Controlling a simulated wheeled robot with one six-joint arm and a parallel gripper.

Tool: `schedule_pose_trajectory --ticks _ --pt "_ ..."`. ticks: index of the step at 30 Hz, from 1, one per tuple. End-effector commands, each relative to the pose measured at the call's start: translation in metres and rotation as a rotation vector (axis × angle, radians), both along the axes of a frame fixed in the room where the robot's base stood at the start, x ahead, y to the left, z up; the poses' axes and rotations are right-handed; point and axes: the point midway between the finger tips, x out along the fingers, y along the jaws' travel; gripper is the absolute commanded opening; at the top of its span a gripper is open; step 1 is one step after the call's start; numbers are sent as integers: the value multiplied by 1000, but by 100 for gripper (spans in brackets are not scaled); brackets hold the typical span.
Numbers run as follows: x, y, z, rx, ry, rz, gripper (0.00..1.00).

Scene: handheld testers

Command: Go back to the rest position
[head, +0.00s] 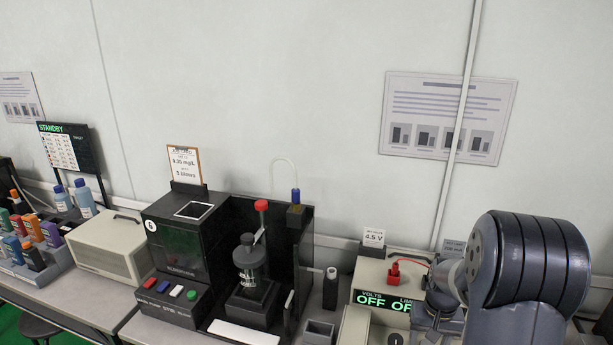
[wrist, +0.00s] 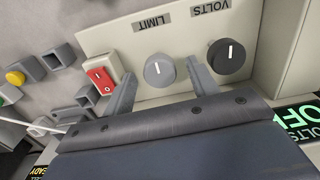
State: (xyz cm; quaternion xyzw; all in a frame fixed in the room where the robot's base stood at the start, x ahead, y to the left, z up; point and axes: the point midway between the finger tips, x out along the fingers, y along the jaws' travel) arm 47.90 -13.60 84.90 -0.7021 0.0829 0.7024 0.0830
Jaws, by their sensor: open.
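My gripper (wrist: 162,82) is open in the wrist view, its two grey fingers spread in front of a beige power supply panel (wrist: 115,40). The grey LIMIT knob (wrist: 159,70) shows between the fingers, and nothing is gripped. I cannot tell whether the fingers touch the knob. The black VOLTS knob (wrist: 228,57) is right of the fingers, and a red rocker switch (wrist: 100,80) is left of them. In the head view my dark arm (head: 530,265) covers the right side; the fingers cannot be made out there. The power supply display (head: 385,301) reads OFF twice.
A black instrument (head: 175,245) and a stand with a red-topped lever (head: 250,260) are left of the power supply. A 4.5 V card (head: 374,238) stands on it, beside a red plug (head: 394,270). A pale box (head: 108,245) is farther left.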

Motion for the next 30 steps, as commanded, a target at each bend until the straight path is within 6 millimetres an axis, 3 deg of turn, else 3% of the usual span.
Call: schedule_pose_trajectory --ticks 23,30 --pt "0 0 1 1 -1 -631 56" --pt "0 0 26 1 -3 -634 56"
